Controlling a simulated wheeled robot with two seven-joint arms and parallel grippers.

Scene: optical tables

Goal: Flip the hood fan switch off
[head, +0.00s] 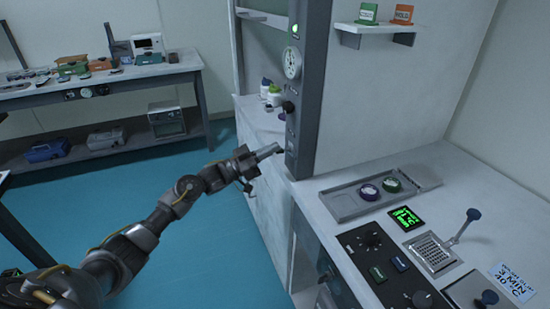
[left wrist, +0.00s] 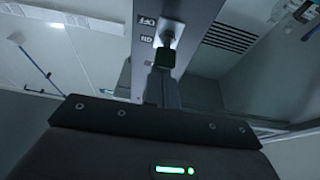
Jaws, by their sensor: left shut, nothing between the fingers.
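The hood fan switch (head: 288,106) is a black knobbed lever on the grey hood post, below a round gauge. In the left wrist view the switch (left wrist: 167,56) stands out from a pale plate, beside OFF and ON labels that appear upside down. My left gripper (head: 279,150) is shut and empty, with its tip near the post, lower in the picture than the switch. In the left wrist view my shut fingers (left wrist: 161,86) overlap the view close to the lever's dark end. I cannot tell whether they touch. My right gripper is not in view.
The grey post (head: 309,85) carries a lit green lamp (head: 294,30) and the gauge (head: 292,62). The right bench holds a tray (head: 349,203), a green display (head: 405,217) and a lever device (head: 434,252). Small containers (head: 270,94) stand behind the post. Blue floor is free at left.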

